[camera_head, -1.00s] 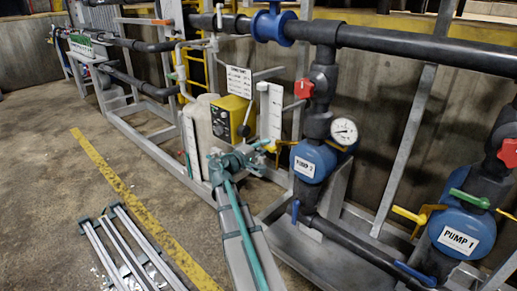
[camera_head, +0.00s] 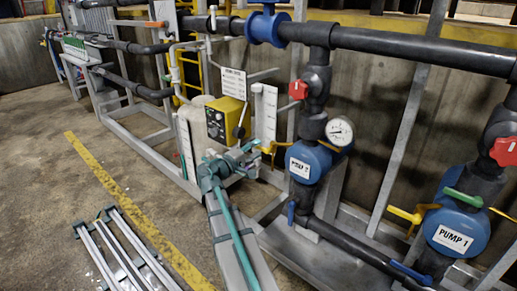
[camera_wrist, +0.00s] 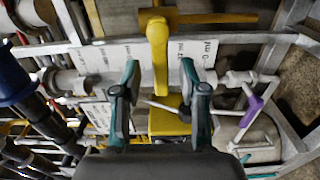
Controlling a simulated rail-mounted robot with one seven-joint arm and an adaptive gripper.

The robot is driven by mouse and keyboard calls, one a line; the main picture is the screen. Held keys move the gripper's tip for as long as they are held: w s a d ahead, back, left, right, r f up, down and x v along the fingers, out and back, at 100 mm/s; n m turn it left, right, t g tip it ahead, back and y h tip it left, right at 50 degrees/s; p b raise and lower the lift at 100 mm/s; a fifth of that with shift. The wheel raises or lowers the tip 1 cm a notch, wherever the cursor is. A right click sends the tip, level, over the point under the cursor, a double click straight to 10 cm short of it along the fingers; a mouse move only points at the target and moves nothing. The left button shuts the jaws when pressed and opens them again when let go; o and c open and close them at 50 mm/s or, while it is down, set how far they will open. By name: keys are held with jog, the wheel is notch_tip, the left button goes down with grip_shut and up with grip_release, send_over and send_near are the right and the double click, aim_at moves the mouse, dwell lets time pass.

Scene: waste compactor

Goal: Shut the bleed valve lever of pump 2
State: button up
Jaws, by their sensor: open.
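Pump 2 (camera_head: 308,160) is the blue body with a white label and a gauge in the head view; the label's number is blurred. A yellow lever (camera_head: 269,148) sticks out on its left side. In the wrist view the yellow lever (camera_wrist: 157,45) has a rounded end and reaches down between my fingers. My gripper (camera_wrist: 158,75) is open, with one teal finger on each side of the lever and visible gaps to both. In the head view my gripper (camera_head: 252,152) is just left of the lever, and the exact contact there is too small to tell.
Pump 1 (camera_head: 456,228) stands at the right with its own yellow lever (camera_head: 405,214) and a green handle (camera_head: 466,198). A red handle (camera_head: 299,90) and a gauge (camera_head: 340,131) sit near pump 2. A yellow box (camera_head: 226,119) is behind my gripper.

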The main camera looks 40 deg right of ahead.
jog(key=a, duration=0.9)
jog(key=shift+s+a, duration=0.25)
jog(key=shift+s, duration=0.1)
jog(key=s+a+f+m+g+y, duration=0.15)
jog(key=s+a+f+y, duration=0.3)
jog(key=f, duration=0.55)
jog(key=s+a+f+g+y, duration=0.3)
jog(key=s+a+f, duration=0.25)
jog(key=f, duration=0.45)
jog(key=s+a+f+m+g+y, duration=0.15)
jog(key=s+a+f+y, duration=0.35)
jog(key=f, duration=0.5)
jog(key=s+a+f+n+g+y, duration=0.1)
jog(key=s+a+f+g+y, duration=0.15)
jog(key=s+a+f, duration=0.5)
jog(key=s+a+f+n+g+y, duration=0.1)
jog(key=s+a+f+g, duration=0.3)
jog(key=s, duration=0.6)
jog(key=s+a+f+n+g+y, duration=0.1)
jog(key=s+a+f+g+y, duration=0.1)
jog(key=s+a, duration=0.65)
notch_tip(320, 180, up, 17)
jog(key=w+d+t+p, duration=0.1)
jog(key=t+p, duration=0.5)
jog(key=p, duration=2.5)
jog(key=shift+w+f+m, duration=0.2)
jog(key=shift+w+m, duration=0.1)
jog(key=shift+w, duration=0.4)
